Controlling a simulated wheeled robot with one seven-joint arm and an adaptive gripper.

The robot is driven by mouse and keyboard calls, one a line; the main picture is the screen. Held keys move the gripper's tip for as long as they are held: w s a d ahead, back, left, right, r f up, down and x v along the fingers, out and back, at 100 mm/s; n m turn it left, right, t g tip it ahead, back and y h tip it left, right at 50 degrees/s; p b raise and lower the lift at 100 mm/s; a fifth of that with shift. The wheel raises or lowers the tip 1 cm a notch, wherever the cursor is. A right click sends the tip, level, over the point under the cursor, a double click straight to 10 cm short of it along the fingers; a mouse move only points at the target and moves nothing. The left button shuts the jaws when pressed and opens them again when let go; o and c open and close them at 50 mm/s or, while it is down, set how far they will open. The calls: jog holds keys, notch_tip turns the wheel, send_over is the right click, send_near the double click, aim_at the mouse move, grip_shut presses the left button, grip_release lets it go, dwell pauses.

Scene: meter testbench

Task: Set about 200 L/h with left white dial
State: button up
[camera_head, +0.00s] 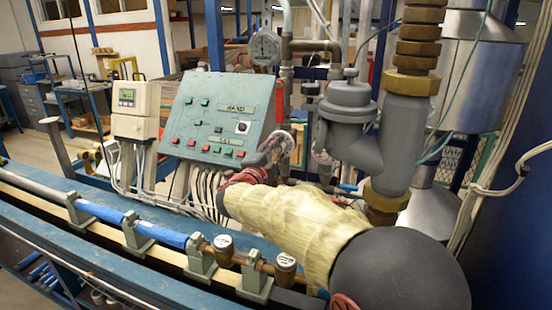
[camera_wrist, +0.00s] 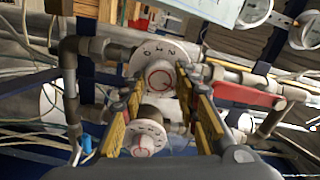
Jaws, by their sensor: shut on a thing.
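The left white dial (camera_head: 285,146) is on the pipework right of the control panel in the head view, partly hidden by my gripper (camera_head: 268,154). In the wrist view, a white dial with dark numbers and a red-marked knob (camera_wrist: 160,77) lies between the fingertips of my gripper (camera_wrist: 158,88). My gripper is shut on this dial's knob. A second, smaller-looking white dial (camera_wrist: 148,141) shows lower, between the yellow finger pads. The other white dial (camera_head: 323,156) in the head view is right of my gripper. The dial settings are too small to read.
A sloped control panel (camera_head: 217,118) with buttons stands left of my gripper. A round gauge (camera_head: 265,47) is above. A thick grey pipe with brass fittings (camera_head: 402,120) stands close on the right. A red lever (camera_wrist: 243,95) is right of the fingers.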

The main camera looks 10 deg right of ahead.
jog(key=shift+f+m+b, duration=0.15)
jog(key=shift+m+b, duration=0.45)
jog(key=shift+m, duration=0.3)
jog(key=o, duration=1.1)
jog(key=shift+o, duration=0.2)
jog(key=v, duration=1.2)
